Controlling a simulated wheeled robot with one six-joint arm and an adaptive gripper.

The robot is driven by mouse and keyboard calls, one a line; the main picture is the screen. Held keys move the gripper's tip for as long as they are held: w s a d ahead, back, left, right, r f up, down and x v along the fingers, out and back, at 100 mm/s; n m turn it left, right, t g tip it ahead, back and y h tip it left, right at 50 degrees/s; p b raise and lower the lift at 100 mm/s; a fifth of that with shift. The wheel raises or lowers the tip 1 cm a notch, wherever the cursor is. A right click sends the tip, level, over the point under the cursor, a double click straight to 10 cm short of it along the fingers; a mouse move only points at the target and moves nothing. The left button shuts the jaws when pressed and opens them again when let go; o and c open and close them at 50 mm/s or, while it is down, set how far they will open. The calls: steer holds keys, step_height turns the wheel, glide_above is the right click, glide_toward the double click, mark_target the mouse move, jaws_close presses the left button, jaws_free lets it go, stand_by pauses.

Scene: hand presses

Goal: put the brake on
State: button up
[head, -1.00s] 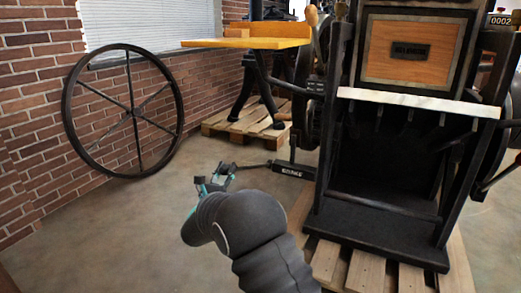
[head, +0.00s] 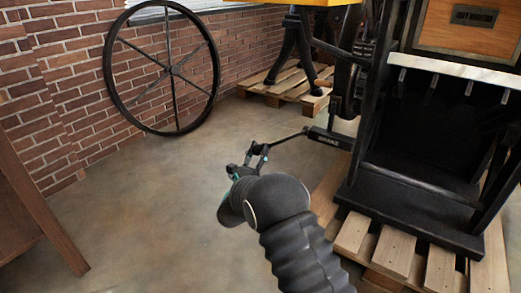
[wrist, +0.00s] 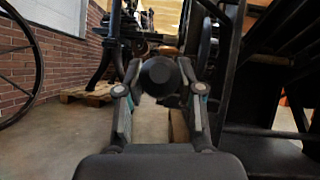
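The brake lever is a thin black rod (head: 285,139) that runs left and down from a dark block marked with a BRAKE label (head: 330,138), low beside the press. My gripper (head: 257,155) is at the rod's free left end in the head view. In the wrist view, the lever's dark round knob (wrist: 160,76) sits between the two fingers of my gripper (wrist: 159,80), with the tips close against its sides. My gripper appears shut on it. The knob hides most of the rod behind it.
The black press (head: 420,190) stands on a wooden pallet (head: 390,245) at right. A large spoked wheel (head: 172,70) leans on the brick wall (head: 60,90). Brown wooden furniture (head: 35,210) is at lower left. The floor (head: 150,200) left of my gripper is clear.

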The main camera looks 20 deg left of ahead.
steer(key=o, duration=0.4)
steer(key=shift+f, duration=0.4)
steer(key=shift+r, duration=0.15)
steer(key=v, duration=1.2)
